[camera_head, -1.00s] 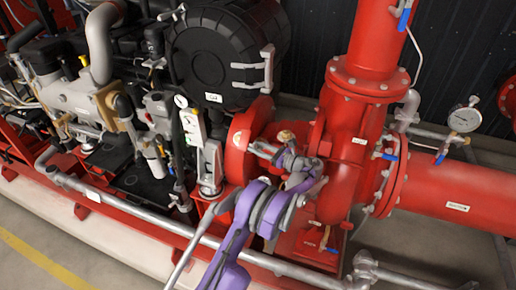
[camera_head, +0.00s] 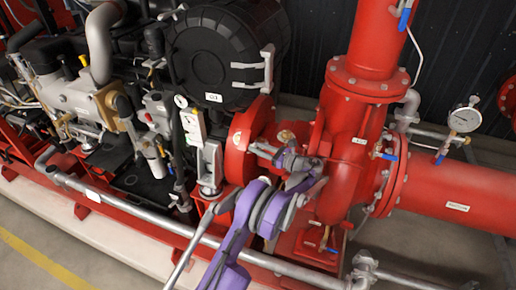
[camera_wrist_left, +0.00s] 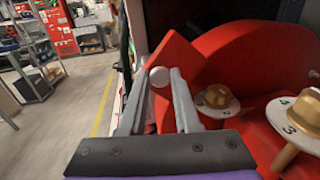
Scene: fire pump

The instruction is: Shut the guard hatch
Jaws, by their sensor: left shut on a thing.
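The guard hatch shows in the left wrist view as a flat red plate (camera_wrist_left: 178,58), tilted, in front of a large rounded red housing (camera_wrist_left: 245,60). A small white round knob (camera_wrist_left: 159,76) is at the plate's near side. My left gripper (camera_wrist_left: 160,88) has its fingers on either side of this knob and is shut on it. In the head view my left gripper (camera_head: 262,150) is at the red round guard (camera_head: 243,140) between the engine and the pump. The hatch is mostly hidden there by my gripper and wrist. My right gripper is not in view.
Two brass-coloured caps on white numbered discs (camera_wrist_left: 216,98) sit close right of my fingers. A black round housing (camera_head: 220,55) is above the guard. A grey pipe rail (camera_head: 150,220) crosses in front. The red pump pipe (camera_head: 450,190) and gauge (camera_head: 465,119) are to the right.

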